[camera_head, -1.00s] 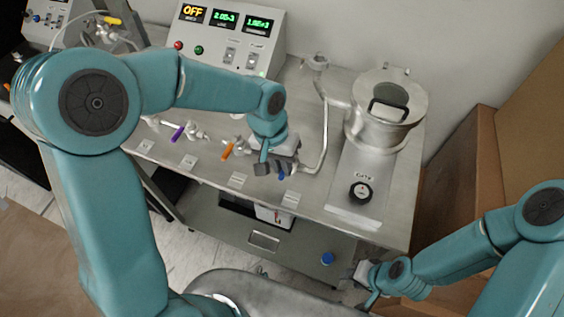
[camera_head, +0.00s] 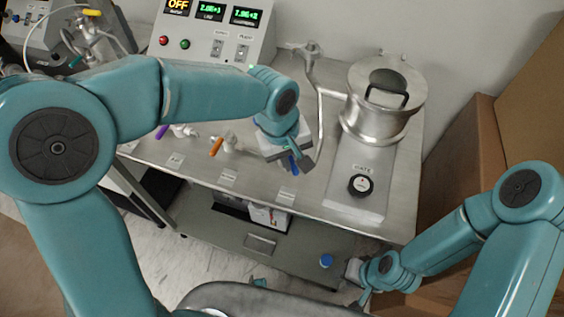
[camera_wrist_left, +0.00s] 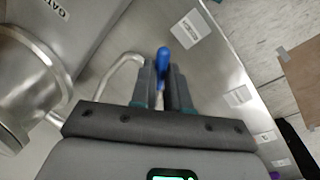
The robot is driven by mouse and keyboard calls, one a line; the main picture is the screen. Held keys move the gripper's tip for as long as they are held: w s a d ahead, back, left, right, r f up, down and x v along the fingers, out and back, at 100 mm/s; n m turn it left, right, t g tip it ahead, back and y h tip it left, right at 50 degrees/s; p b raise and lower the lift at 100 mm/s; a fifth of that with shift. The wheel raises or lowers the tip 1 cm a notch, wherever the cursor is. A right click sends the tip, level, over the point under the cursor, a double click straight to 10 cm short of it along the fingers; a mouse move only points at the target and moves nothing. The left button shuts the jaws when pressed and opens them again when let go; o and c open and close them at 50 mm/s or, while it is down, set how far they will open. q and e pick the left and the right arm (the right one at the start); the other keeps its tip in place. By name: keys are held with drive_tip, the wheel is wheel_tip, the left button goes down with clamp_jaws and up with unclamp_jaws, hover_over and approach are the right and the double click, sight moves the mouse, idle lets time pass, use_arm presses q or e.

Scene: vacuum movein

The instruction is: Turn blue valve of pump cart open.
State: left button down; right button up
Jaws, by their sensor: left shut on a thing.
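The blue valve handle (camera_head: 293,165) shows beside my left gripper (camera_head: 300,158) above the pump cart's metal top. In the left wrist view the blue handle (camera_wrist_left: 163,60) stands between the two dark fingers of my left gripper (camera_wrist_left: 162,85), which is shut on it. The gripper hides most of the valve body. The pump cart (camera_head: 255,182) has a row of valves along its front, with an orange handle (camera_head: 216,147) and a purple handle (camera_head: 161,132) to the left. My right gripper (camera_head: 359,282) is low at the right, in front of the cart; its finger gap is unclear.
A control box (camera_head: 212,35) with lit displays stands at the back. A metal chamber (camera_head: 378,105) and a black gate knob (camera_head: 360,186) are right of the valve. A bent metal pipe runs close to the gripper. A cardboard box (camera_head: 455,150) stands at the right.

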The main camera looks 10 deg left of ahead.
use_arm(q)
drive_tip(key=n+b, duration=0.1)
drive_tip(key=d+n+b, duration=0.1)
drive_tip(key=shift+w+d+f+n+t, duration=0.1)
drive_tip(key=shift+w+d+n+t, duration=0.1)
drive_tip(key=shift+w+n+t, duration=0.15)
drive_tip(key=n+b, duration=0.1)
drive_tip(key=w+d+n, duration=0.1)
drive_tip(key=n, duration=0.1)
drive_tip(key=shift+y+b, duration=0.35)
drive_tip(key=shift+y, duration=0.05)
drive_tip(key=n, duration=0.1)
drive_tip(key=w+n+b, duration=0.1)
drive_tip(key=n, duration=0.1)
drive_tip(key=shift+w+d+y, duration=0.2)
drive_tip(key=shift+d+y, duration=0.1)
drive_tip(key=shift+d, duration=0.05)
drive_tip(key=shift+w+d+r+n+t+b, duration=0.2)
drive_tip(key=shift+w+n+t+b, duration=0.3)
drive_tip(key=shift+n, duration=0.55)
drive_tip(key=shift+r, duration=0.1)
drive_tip(key=c, duration=1.4)
unclamp_jaws()
drive_tip(key=o, duration=0.3)
drive_tip(key=shift+g, duration=0.25)
drive_tip(key=shift+a, duration=0.1)
